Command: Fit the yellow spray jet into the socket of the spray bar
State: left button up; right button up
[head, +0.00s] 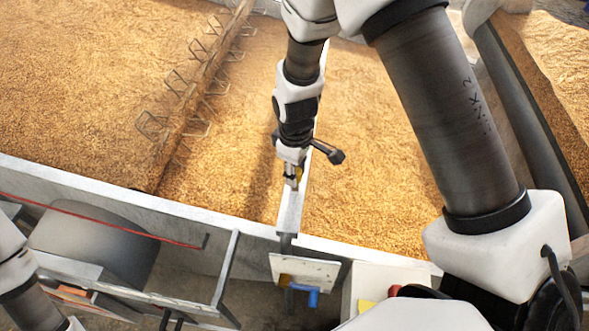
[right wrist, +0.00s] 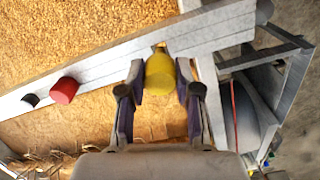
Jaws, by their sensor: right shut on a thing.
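My right gripper (head: 291,180) points down at the pale bar (head: 290,212) between the two grain beds. In the right wrist view its two fingers (right wrist: 160,92) stand on both sides of the yellow spray jet (right wrist: 160,74) and hold it. The jet overlaps the pale bar (right wrist: 110,66) there; its lower end and the socket are hidden, so I cannot tell whether it touches or sits in the bar. A red jet (right wrist: 64,91) and a black jet (right wrist: 31,100) stand along the same bar to the left. My left gripper is out of view.
Grain (head: 370,190) lies on both sides of the bar. A wooden beam with wire loops (head: 205,85) crosses the left bed. The pale bed wall (head: 180,207) runs in front. A plate (head: 315,272) with a blue handle (head: 306,291) is below the bar's near end.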

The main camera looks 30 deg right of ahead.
jog(key=shift+f+b, duration=0.7)
jog(key=shift+f, duration=0.8)
jog(key=o, duration=1.2)
notch_tip(320, 180, up, 12)
